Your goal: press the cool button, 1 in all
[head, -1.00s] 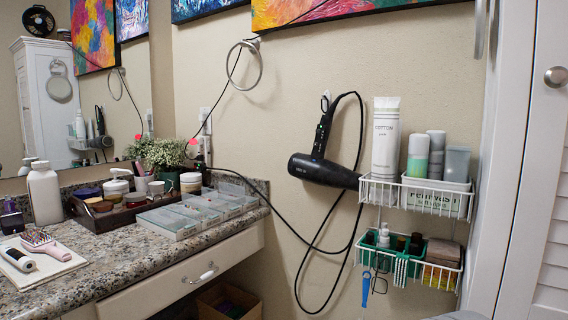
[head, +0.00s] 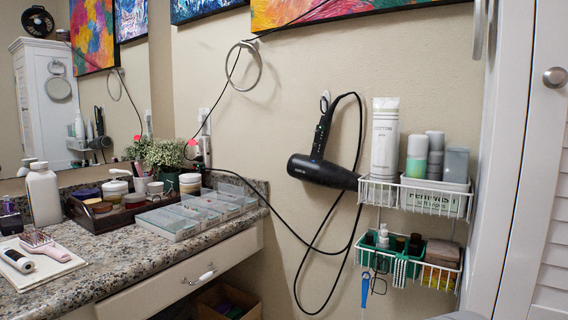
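A black hair dryer (head: 322,170) hangs on the beige wall in the middle of the head view. Its barrel points left and its handle rises to a white hook. Small marks show on the handle (head: 323,130), but they are too small to tell which is the cool button. Its black cord loops down the wall and runs left to the outlet. My gripper is not in view.
A granite counter (head: 120,262) with a tray, bottles and clear boxes (head: 190,215) fills the left. White wire baskets (head: 412,196) with toiletries hang right of the dryer. A white louvred door (head: 548,200) stands at the right edge.

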